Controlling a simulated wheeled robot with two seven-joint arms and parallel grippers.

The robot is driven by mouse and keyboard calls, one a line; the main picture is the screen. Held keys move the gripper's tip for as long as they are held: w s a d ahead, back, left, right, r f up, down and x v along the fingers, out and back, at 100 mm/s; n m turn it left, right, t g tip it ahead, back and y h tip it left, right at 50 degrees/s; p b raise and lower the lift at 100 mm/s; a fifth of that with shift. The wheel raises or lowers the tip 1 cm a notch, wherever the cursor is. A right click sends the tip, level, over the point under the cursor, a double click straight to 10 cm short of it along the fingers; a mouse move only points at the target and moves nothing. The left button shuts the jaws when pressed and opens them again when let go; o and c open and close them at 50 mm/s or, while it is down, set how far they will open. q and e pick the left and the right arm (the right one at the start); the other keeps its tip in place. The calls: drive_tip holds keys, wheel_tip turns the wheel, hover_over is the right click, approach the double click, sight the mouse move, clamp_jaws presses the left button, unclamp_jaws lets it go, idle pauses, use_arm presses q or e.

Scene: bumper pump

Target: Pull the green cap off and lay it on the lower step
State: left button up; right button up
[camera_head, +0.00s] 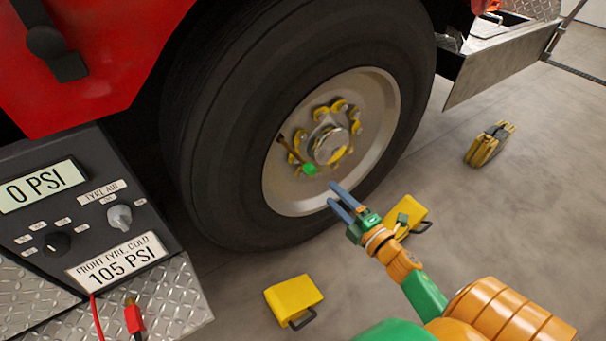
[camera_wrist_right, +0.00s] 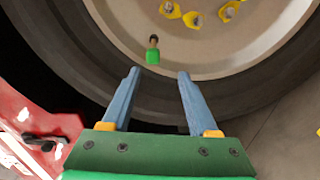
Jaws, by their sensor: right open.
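My right gripper (camera_head: 336,194) is open and empty, a little below and right of the cap in the head view. Its blue fingers show apart in the right wrist view (camera_wrist_right: 159,74). A diamond-plate step (camera_head: 180,300) is at the lower left. My left gripper is not in view.
The big black tyre (camera_head: 215,120) and its pale rim (camera_head: 290,195) surround the cap. Yellow chocks (camera_head: 293,296) (camera_head: 415,213) lie on the floor below. A control panel (camera_head: 100,215) with gauges stands left, with a red hose fitting (camera_head: 134,318) near the step.

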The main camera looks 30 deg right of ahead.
sight(313, 173)
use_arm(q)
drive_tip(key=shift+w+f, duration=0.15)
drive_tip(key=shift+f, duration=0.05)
use_arm(e)
drive_tip(key=shift+w+r+n, duration=0.1)
drive_tip(key=shift+r+n, duration=0.3)
drive_tip(key=shift+r, duration=0.1)
drive_tip(key=w, duration=0.2)
drive_tip(key=w+b, duration=0.1)
drive_tip(key=w, duration=0.2)
drive_tip(key=w+b, duration=0.1)
drive_tip(key=w, duration=0.1)
drive_tip(key=shift+w+a+f, duration=0.15)
drive_tip(key=shift+w+a, duration=0.15)
drive_tip(key=shift+w, duration=0.75)
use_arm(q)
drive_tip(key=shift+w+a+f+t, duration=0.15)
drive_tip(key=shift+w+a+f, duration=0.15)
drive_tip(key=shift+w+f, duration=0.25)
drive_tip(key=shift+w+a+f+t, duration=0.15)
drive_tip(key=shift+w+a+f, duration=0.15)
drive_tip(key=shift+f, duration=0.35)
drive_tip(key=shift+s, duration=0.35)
use_arm(e)
drive_tip(key=shift+a, duration=0.1)
